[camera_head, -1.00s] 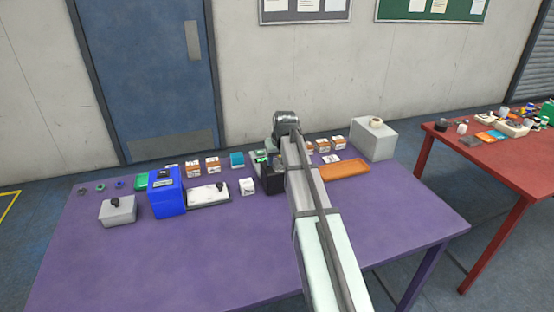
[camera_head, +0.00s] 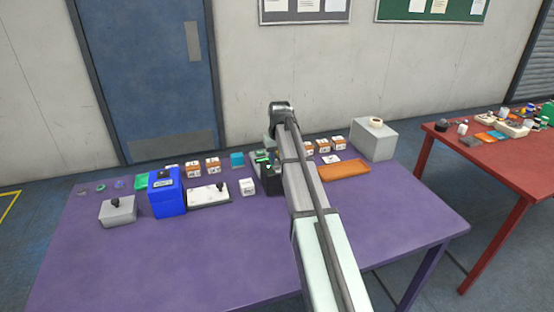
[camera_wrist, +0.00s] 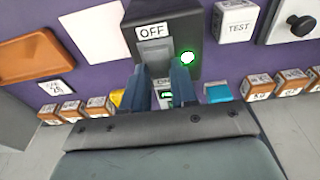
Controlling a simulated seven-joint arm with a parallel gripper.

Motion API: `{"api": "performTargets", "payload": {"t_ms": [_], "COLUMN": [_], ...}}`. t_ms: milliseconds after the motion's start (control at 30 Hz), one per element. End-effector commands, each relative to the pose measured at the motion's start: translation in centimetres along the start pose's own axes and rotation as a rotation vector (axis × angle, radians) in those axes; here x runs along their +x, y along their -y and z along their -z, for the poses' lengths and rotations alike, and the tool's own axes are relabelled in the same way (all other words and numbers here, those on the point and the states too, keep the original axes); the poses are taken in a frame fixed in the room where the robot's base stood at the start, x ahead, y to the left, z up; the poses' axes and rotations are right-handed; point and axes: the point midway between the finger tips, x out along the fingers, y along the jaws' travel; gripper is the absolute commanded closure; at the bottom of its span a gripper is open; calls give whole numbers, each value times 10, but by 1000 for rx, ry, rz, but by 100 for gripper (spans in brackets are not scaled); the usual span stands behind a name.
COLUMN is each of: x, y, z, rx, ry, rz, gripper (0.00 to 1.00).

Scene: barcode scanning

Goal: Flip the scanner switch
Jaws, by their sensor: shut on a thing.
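The scanner switch (camera_wrist: 153,53) is a grey rocker on a dark box (camera_wrist: 203,25), below an OFF label (camera_wrist: 152,32). A green light (camera_wrist: 187,57) glows to its right. My gripper (camera_wrist: 160,67) reaches the lower end of the switch, its two fingers on either side, shut on it. Part of another label and a green patch show between the fingers. In the head view the dark box (camera_head: 271,184) stands at the table's back middle, partly covered by my arm; my fingertips are hidden there.
A white TEST cube (camera_wrist: 236,20) and a white board with a black knob (camera_wrist: 297,20) lie nearby. Several orange-and-white boxes (camera_head: 193,168) line the back of the purple table (camera_head: 200,250). An orange tray (camera_head: 343,171) is at right. The table's front is clear.

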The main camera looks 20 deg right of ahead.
Motion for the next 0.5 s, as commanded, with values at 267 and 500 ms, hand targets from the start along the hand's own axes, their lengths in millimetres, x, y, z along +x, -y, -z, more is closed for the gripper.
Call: {"api": "performTargets", "payload": {"t_ms": [267,500], "x": [0,0], "y": [0,0], "z": [2,2], "rx": [0,0], "ry": [74,74], "rz": [0,0], "gripper": [100,71]}}
